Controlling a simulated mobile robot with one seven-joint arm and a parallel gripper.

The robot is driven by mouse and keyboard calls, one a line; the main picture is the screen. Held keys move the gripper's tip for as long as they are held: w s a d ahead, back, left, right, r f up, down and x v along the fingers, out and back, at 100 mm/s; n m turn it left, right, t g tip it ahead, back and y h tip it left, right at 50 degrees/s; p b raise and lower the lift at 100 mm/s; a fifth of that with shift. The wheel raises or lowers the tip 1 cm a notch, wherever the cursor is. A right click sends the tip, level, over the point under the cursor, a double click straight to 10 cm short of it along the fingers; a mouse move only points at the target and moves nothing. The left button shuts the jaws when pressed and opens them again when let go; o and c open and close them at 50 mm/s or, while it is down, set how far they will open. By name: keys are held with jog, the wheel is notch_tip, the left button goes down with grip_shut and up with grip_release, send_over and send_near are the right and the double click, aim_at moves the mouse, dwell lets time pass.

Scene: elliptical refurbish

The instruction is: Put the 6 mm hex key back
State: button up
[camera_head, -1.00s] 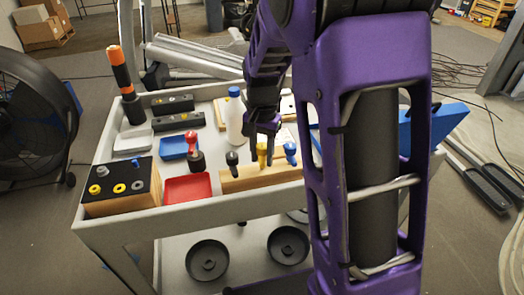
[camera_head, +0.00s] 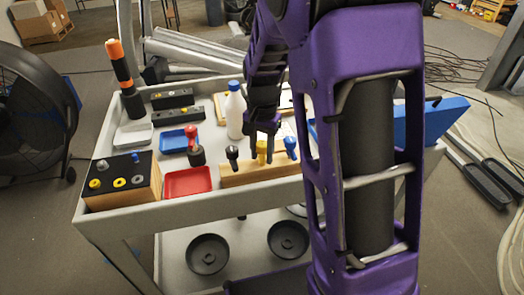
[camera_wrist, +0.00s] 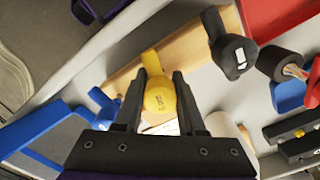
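A yellow-handled hex key (camera_head: 262,147) stands in the wooden block (camera_head: 240,177), between a black-handled key (camera_head: 232,153) and a blue-handled key (camera_head: 291,146). My gripper (camera_head: 263,136) is at the yellow handle from above. In the wrist view, my gripper's two fingers (camera_wrist: 159,80) flank the yellow handle (camera_wrist: 159,100) closely on both sides. I cannot tell whether they press on it. The small label on the yellow handle is too unclear to read for certain. The key's lower end is hidden.
On the cart top are a red tray (camera_head: 187,183), a blue tray (camera_head: 172,146), a dark-topped block (camera_head: 122,182), a white bottle (camera_head: 235,112) and an orange-and-black tool (camera_head: 122,75). A blue bin (camera_head: 430,121) is at the right. The neighbouring handles stand close beside my fingers.

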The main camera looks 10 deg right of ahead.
jog(key=o, duration=0.5)
notch_tip(320, 180, up, 17)
jog(key=p, duration=0.3)
jog(key=shift+r+p, duration=0.2)
jog(key=shift+p, duration=0.15)
